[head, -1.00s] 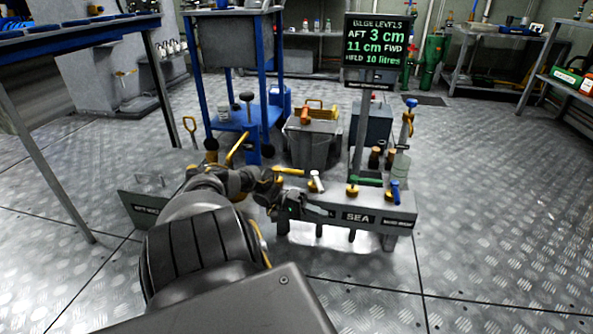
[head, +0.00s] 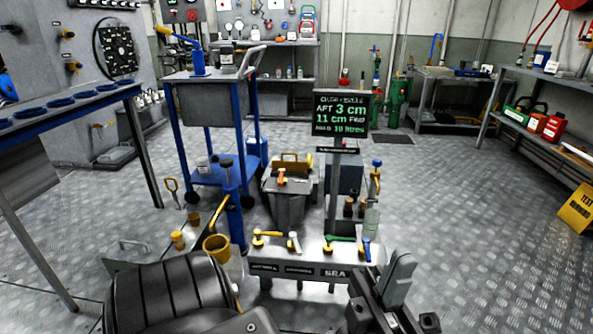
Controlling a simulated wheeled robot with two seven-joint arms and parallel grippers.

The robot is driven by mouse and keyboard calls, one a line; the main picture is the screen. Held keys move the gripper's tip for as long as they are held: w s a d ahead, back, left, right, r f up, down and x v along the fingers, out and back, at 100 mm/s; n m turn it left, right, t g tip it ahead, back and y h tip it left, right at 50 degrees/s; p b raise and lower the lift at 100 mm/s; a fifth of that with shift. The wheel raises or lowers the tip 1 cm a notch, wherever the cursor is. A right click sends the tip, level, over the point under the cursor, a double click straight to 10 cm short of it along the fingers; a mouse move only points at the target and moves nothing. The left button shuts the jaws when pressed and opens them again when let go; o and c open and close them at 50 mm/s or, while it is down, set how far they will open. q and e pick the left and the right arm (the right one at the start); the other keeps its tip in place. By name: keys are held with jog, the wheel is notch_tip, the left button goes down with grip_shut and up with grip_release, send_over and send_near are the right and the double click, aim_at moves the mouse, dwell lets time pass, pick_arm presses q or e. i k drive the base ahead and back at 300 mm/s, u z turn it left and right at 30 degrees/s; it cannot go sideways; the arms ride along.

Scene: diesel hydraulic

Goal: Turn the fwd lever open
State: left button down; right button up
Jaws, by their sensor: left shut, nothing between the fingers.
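The valve manifold (head: 305,258) stands low on the floor with a row of levers. The yellow lever (head: 268,234) lies sideways at the left end. The white lever (head: 294,241) points roughly toward me. The green lever (head: 340,238) lies sideways and the blue lever (head: 366,247) points toward me. The "SEA" label is readable; the two labels left of it are too small to read, so I cannot tell which lever is fwd. My left gripper (head: 398,277) is shut and empty, in front of the manifold's right end. My right gripper is not in view.
A display (head: 340,113) on a post reads AFT 3 cm, 11 cm FWD. A blue trolley (head: 208,178) stands behind left.

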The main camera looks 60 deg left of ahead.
aim_at(292, 235)
jog(key=u, duration=1.8)
jog(key=i, duration=0.8)
jog(key=z, duration=0.55)
